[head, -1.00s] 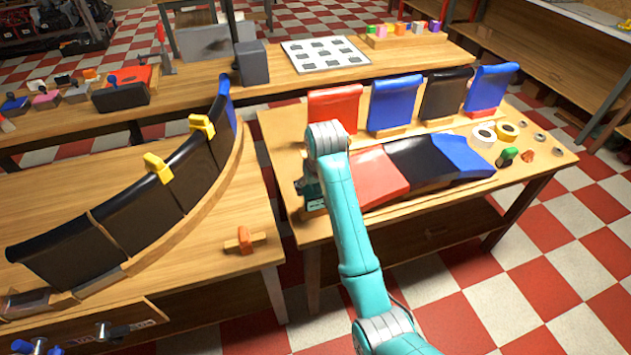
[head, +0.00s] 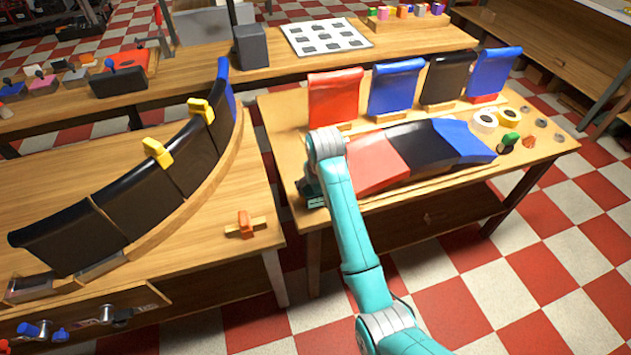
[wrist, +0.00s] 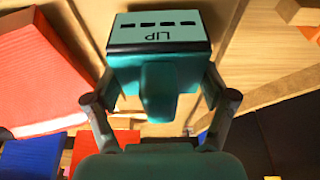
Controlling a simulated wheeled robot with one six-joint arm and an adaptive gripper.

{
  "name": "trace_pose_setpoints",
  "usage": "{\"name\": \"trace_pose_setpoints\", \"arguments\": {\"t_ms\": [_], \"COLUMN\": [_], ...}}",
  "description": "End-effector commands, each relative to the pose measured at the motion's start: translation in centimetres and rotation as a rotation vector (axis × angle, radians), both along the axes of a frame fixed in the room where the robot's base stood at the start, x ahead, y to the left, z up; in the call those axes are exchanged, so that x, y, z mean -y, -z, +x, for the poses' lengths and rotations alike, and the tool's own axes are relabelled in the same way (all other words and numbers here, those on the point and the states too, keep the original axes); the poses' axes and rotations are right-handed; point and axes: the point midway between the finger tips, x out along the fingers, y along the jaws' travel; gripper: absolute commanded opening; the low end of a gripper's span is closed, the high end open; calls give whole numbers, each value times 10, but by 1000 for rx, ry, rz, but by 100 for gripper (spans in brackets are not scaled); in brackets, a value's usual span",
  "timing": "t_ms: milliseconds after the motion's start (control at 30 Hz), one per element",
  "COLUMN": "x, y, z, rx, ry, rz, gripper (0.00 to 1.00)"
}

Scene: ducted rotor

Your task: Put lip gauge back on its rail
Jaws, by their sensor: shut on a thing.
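The lip gauge (wrist: 158,30) is a teal block with a pale top face, a row of dark dashes and the letters LIP, which read upside down in the wrist view. My gripper (wrist: 158,98) is shut on the gauge's narrow teal stem, with one finger on each side. In the head view, my arm largely hides my gripper and the gauge at the left end of the right bench (head: 275,110). I cannot make out the gauge's rail for certain, nor whether the gauge touches anything beneath it.
Red, black and blue sloped panels (head: 425,145) lie right of my arm. Upright panels (head: 397,85) stand behind them. Tape rolls (head: 497,119) sit farther right. The left bench holds a curved black panel row (head: 130,190) with yellow clamps, and an orange block (head: 245,222) on a wooden strip.

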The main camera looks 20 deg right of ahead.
Motion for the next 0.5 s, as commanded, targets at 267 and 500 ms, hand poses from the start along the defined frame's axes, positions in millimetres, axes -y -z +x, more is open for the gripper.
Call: {"name": "trace_pose_setpoints", "arguments": {"t_ms": [267, 500], "x": [0, 0], "y": [4, 6], "z": [0, -1], "rx": [-2, -5], "ry": [0, 0], "rz": [0, -1], "gripper": [38, 38]}}
